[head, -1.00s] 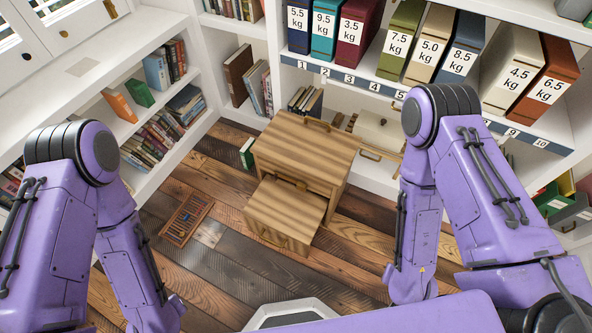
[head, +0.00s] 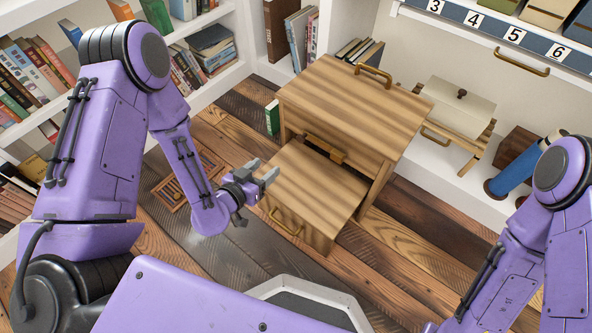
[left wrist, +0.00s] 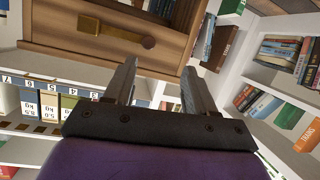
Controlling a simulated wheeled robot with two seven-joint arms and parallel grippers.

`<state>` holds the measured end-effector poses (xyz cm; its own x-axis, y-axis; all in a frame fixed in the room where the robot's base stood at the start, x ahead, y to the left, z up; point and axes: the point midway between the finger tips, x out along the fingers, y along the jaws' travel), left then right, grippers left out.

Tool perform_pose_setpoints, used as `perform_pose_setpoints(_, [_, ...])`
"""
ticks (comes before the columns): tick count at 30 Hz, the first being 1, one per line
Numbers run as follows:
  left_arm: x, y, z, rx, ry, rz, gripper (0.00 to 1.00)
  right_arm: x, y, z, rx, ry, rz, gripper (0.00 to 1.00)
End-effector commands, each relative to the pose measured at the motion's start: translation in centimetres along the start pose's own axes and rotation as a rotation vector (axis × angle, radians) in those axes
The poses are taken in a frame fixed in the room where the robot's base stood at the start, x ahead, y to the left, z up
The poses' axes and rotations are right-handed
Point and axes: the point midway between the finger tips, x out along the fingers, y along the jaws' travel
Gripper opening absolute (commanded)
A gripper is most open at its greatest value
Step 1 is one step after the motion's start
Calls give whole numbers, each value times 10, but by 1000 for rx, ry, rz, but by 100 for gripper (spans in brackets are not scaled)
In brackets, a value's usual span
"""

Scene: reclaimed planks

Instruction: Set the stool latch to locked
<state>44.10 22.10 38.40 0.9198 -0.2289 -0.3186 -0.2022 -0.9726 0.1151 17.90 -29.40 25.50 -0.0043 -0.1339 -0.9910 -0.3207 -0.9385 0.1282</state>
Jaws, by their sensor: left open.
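The wooden step stool (head: 345,105) stands on the plank floor with its lower step (head: 312,190) in front of the taller body. A small brown latch bar (head: 325,148) sits on the body's front, just above the lower step. My left gripper (head: 268,177) is open and empty at the left edge of the lower step, apart from the latch. Its fingers also show in the left wrist view (left wrist: 159,68). My right gripper is out of view.
Shelves with books (head: 30,75) stand at the left. A flat wooden tray (head: 185,180) lies on the floor left of my left gripper.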

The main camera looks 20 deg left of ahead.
Motion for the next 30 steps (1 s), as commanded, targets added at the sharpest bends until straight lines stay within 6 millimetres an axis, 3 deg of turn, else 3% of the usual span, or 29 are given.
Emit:
perform_pose_setpoints(1, [22, -4, 29, 29, 74, 29, 55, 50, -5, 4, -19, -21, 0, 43])
perform_pose_setpoints(6, [42, -1, 25, 110, 258, 100, 55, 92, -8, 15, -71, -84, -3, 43])
perform_pose_setpoints(13, [54, 3, 11, 142, 325, 125, 55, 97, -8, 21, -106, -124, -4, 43])
perform_pose_setpoints(24, [127, 14, -11, 139, 322, 124, 55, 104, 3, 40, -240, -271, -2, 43])
perform_pose_setpoints(30, [142, 17, -18, 137, 318, 123, 55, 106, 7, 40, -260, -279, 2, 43])
